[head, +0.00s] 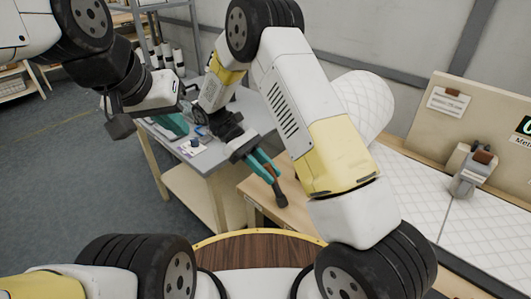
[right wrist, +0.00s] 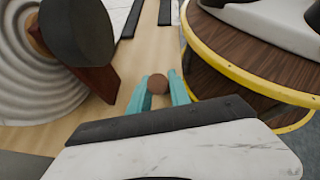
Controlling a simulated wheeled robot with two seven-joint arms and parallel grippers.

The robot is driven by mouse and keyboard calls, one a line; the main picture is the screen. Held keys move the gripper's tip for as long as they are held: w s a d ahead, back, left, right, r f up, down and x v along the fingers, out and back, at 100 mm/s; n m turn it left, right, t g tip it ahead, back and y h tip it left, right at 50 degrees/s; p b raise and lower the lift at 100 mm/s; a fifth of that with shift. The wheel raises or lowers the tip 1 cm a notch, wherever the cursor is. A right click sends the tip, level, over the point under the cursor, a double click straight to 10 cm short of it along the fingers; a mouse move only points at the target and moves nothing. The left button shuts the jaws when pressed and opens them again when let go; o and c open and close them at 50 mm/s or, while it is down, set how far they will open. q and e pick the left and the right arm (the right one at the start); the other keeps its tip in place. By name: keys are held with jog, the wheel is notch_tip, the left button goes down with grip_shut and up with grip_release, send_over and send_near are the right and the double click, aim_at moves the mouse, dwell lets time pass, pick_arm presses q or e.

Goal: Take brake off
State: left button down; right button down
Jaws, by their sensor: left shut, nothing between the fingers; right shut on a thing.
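My right gripper (head: 272,178) reaches down over the wooden bench edge in the head view. In the right wrist view its teal fingers (right wrist: 160,90) are shut on a round brown knob (right wrist: 158,84), possibly the end of a brake handle. What the knob joins is hidden. In that view a large white roll (right wrist: 40,80) stands left of the fingers. In front of it are a black rounded part (right wrist: 76,38) and a red-brown block (right wrist: 98,82); I cannot tell whether the block touches the roll. My left gripper (head: 172,125) is shut and empty over the grey table.
A quilted white roll (head: 363,103) lies behind my right arm, and quilted sheet (head: 415,185) covers the bench to the right. A grey device (head: 468,172) stands on it before a wooden board (head: 450,118). The grey table (head: 215,155) stands left. Open floor (head: 70,165) is further left.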

jog(key=shift+w, duration=0.1)
dwell(0.3)
jog(key=c, duration=1.2)
grip_release()
jog(key=shift+a, duration=0.1)
jog(key=v, duration=0.7)
jog(key=shift+w+a, duration=0.2)
jog(key=shift+a, duration=0.05)
jog(key=shift+r, duration=0.15)
